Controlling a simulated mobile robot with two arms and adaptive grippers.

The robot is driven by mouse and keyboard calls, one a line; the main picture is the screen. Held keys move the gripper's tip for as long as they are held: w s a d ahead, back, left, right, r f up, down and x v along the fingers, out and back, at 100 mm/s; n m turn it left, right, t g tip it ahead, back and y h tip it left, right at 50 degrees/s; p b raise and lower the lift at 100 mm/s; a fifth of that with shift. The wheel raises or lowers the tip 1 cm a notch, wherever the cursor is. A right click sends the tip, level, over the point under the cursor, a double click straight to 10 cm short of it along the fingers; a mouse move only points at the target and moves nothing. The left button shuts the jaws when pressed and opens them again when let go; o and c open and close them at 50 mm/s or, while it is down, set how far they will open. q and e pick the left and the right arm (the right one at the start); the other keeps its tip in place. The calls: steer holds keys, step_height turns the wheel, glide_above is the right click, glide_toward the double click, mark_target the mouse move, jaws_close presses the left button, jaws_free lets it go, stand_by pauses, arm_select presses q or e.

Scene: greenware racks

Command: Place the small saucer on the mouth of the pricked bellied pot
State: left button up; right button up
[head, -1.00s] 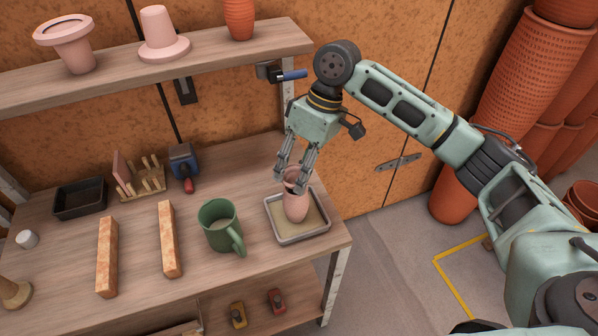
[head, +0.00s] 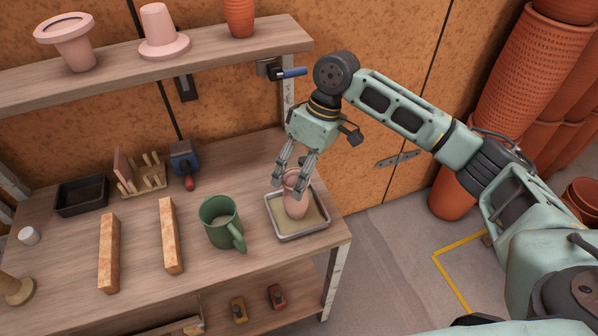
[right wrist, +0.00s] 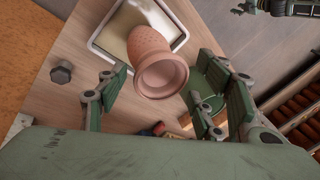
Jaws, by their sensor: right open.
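The pricked bellied pot (head: 296,207) is pink and stands upright in a grey tray on the bench. It also shows in the right wrist view (right wrist: 147,42), its dotted belly in clear view. At its mouth is a round pink dish-like form with a raised rim (right wrist: 162,76). I cannot tell whether this is the small saucer or the pot's own lip. No separate small saucer shows elsewhere. My right gripper (head: 290,181) is open, its fingers pointing down around the pot's top. In the right wrist view its fingers (right wrist: 160,92) stand apart on both sides. My left gripper is out of view.
The grey tray (head: 303,237) lies near the bench's right edge. A green mug (head: 221,222) stands close to its left. Two speckled bars (head: 109,253) lie farther left. The upper shelf (head: 230,46) holds pink and terracotta pieces behind my arm.

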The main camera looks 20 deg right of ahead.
steer(key=shift+d+r, duration=0.1)
steer(key=shift+r, duration=0.25)
steer(key=b+v, duration=0.2)
steer(key=v, duration=0.9)
steer(key=shift+d+r, duration=0.15)
steer(key=shift+r, duration=0.1)
